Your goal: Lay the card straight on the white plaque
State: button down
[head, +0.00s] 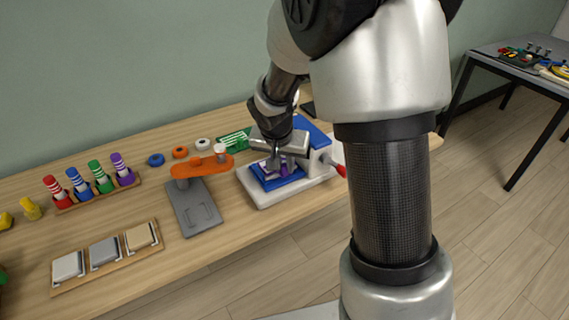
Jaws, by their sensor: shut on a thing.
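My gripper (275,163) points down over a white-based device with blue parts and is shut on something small. A purple and white piece (284,170) shows at its fingertips, above a blue block of the device. It is too small and too covered to tell if this is the card. The white plaque (68,266) is the leftmost of three square plaques in a wooden holder at the table's front left. Its top looks bare. My gripper is well to the right of it and farther back.
Next to the white plaque are a grey plaque (104,251) and a beige plaque (140,236). An orange-armed grey stand (195,208) stands between them and the white device (262,198) with a red handle. Striped colored pegs (102,178) and a green striped piece (235,141) are farther back.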

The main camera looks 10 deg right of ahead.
jog(key=shift+f, duration=0.2)
jog(key=c, duration=1.6)
grip_release()
jog(key=p+v, duration=0.3)
jog(key=v, duration=1.4)
jog(key=s+d+r+n+t+y, duration=0.1)
jog(key=s+r+n, duration=0.2)
jog(key=s, duration=0.7)
jog(key=s+d+r+n+t+y, duration=0.15)
jog(key=s+r, duration=0.25)
jog(key=s, duration=0.5)
jog(key=shift+n+g+h, duration=0.25)
jog(key=shift+n+g, duration=0.2)
notch_tip(320, 180, up, 17)
jog(key=p, duration=1.7)
jog(key=shift+s+d+f, duration=0.1)
jog(key=shift+d+f, duration=0.1)
